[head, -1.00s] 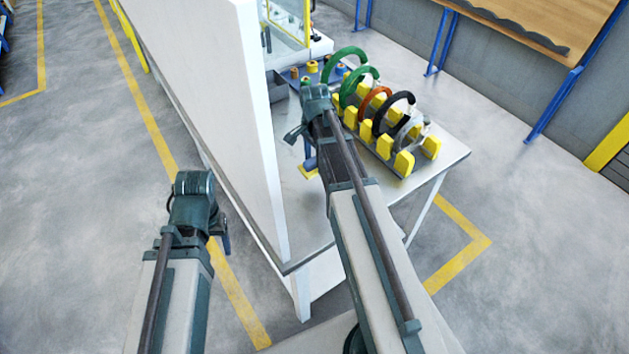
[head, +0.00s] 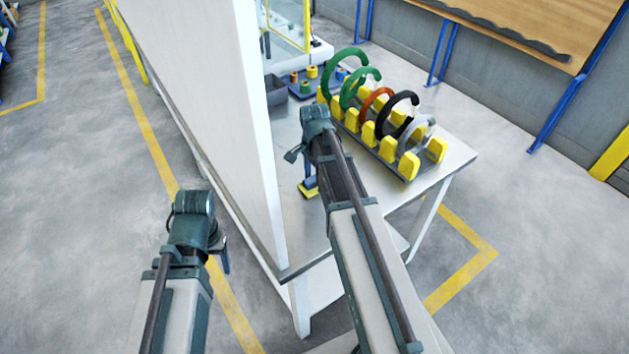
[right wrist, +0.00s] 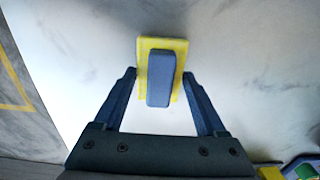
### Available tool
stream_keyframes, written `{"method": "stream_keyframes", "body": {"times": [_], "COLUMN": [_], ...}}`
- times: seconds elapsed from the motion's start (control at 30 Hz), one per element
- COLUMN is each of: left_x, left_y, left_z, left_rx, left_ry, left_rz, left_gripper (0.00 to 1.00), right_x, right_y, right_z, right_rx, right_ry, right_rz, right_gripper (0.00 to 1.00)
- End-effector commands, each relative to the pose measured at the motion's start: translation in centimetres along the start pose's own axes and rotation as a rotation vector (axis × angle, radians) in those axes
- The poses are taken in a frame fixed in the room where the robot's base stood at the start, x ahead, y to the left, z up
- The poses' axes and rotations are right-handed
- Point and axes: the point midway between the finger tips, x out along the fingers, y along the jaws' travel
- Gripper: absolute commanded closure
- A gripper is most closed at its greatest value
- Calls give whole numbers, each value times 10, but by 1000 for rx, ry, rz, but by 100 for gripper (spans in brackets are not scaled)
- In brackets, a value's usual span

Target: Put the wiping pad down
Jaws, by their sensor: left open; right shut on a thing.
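The wiping pad (right wrist: 160,80) has a blue block handle on a flat yellow pad. In the right wrist view it is between the fingers of my right gripper (right wrist: 160,76), which is shut on it. In the head view the pad (head: 309,188) shows below my right gripper (head: 296,152), over the white tabletop, partly hidden by my arm. I cannot tell whether its yellow face touches the table. My left gripper (head: 223,255) is open, on the left side of the white partition, over the floor, apart from the pad.
A rack with yellow blocks (head: 408,165) holds green, orange, black and grey coils right of my right arm. A tall white partition (head: 215,110) stands to the left. A grey bin (head: 275,92) and small spools (head: 312,72) sit at the back. The tabletop around the pad is clear.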

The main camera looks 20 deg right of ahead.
Motion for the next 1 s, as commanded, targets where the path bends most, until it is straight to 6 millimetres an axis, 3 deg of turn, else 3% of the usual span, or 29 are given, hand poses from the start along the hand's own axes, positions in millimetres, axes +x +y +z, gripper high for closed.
{"method": "stream_keyframes", "body": {"times": [0.2,0.23,0.37,0.77,1.0], "left_x": [4,3,2,-3,-25], "left_y": [0,0,0,0,-2], "left_z": [0,0,0,0,2], "left_rx": [0,0,0,0,0], "left_ry": [0,0,0,0,0], "left_rz": [0,0,0,0,0], "left_gripper": [34,34,34,34,34], "right_x": [4,3,2,-3,-25], "right_y": [0,0,0,0,0], "right_z": [0,0,0,0,0], "right_rx": [0,0,0,0,0], "right_ry": [0,0,0,0,0], "right_rz": [0,0,0,0,0], "right_gripper": [91,22,0,0,0]}}
